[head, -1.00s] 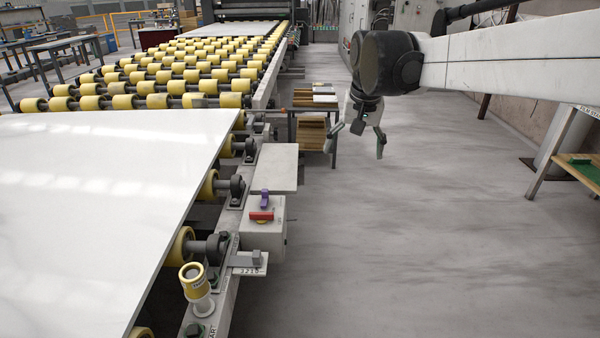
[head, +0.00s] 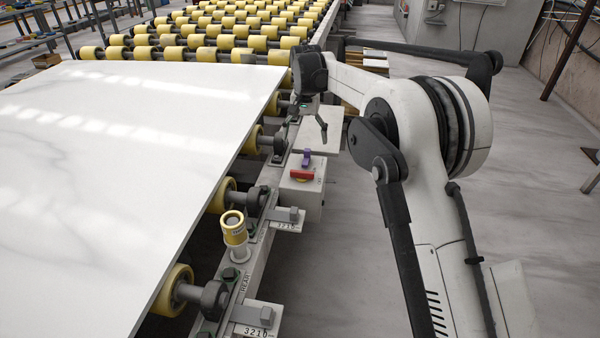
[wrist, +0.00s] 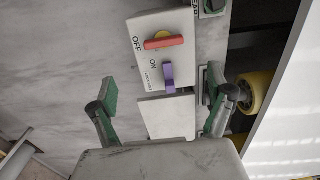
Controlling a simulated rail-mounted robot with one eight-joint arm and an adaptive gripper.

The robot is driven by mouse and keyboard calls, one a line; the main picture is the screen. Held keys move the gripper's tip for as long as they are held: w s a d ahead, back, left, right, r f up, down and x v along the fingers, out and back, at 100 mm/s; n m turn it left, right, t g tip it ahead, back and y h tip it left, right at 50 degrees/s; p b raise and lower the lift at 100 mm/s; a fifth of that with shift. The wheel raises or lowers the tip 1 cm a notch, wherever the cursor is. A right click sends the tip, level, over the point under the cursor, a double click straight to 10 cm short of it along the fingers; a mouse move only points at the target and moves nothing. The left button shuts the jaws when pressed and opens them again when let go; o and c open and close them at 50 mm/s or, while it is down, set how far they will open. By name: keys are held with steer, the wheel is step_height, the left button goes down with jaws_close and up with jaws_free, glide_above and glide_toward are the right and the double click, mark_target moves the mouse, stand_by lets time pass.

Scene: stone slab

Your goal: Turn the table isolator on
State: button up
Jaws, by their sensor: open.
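The table isolator (head: 308,190) is a pale box on the side of the roller table, just below the picture's middle in the head view. Its red handle (head: 302,174) sits on a yellow disc. In the wrist view the red handle (wrist: 163,42) lies crosswise, one end by the word OFF, with ON printed below it. A purple piece (wrist: 169,78) stands beside the ON label. My gripper (head: 306,124) is open and empty above the pale plate, beyond the isolator. In the wrist view the fingers of my gripper (wrist: 160,100) are spread, with the isolator ahead of them.
A large white slab (head: 130,150) lies on yellow rollers left of the isolator. A pale plate (head: 322,133) lies just beyond the box. A yellow-topped post (head: 233,230) and numbered brackets (head: 285,218) stand nearer along the rail. The floor (head: 540,150) at right is mostly clear.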

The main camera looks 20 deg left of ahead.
mark_target(302, 171)
steer(key=f, duration=0.5)
steer(key=f+b, duration=0.1)
steer(key=f, duration=0.3)
steer(key=f+b, duration=0.1)
steer(key=f, duration=0.4)
steer(key=shift+a+f, duration=0.3)
steer(key=shift+a, duration=0.1)
steer(key=c, duration=1.2)
